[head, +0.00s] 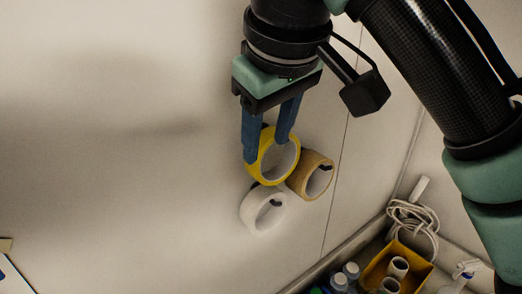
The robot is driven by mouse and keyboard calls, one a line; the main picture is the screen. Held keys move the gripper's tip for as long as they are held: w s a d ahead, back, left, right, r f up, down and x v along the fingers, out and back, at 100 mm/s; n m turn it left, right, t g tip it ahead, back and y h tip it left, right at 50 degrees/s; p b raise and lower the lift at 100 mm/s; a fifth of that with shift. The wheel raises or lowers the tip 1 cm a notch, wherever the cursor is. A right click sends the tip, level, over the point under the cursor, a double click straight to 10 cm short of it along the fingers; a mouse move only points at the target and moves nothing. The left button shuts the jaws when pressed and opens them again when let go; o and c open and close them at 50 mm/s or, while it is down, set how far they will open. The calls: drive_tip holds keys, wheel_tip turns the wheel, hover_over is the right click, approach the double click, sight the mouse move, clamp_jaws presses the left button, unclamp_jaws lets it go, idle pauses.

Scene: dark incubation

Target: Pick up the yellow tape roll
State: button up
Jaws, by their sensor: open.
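The yellow tape roll (264,179) is a ring at a pale panel, in the middle of the head view. My gripper (267,152) has two blue fingers and is open. One finger lies over the left side of the ring and the other over its upper part. I cannot tell whether either finger touches it. The fingers hide part of the roll's upper and left rim.
A tan tape roll (301,174) is close at the right of the yellow one, and a white tape roll (251,212) is just below it. A yellow bin (412,275), several bottles and a coiled white cable (412,216) are at lower right. The panel's left side is clear.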

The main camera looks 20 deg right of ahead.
sight(260, 173)
drive_tip(key=x, duration=0.1)
drive_tip(key=b+x, duration=0.1)
drive_tip(key=shift+w+f, duration=0.2)
drive_tip(key=shift+w, duration=0.25)
drive_tip(key=b+x, duration=0.1)
drive_tip(key=b, duration=0.1)
drive_tip(key=b+x, duration=0.1)
drive_tip(key=x, duration=0.1)
drive_tip(key=b+x, duration=0.2)
drive_tip(key=shift+s+a+f+b, duration=0.15)
drive_tip(key=shift+s+b, duration=0.15)
drive_tip(key=shift+s, duration=0.1)
clamp_jaws()
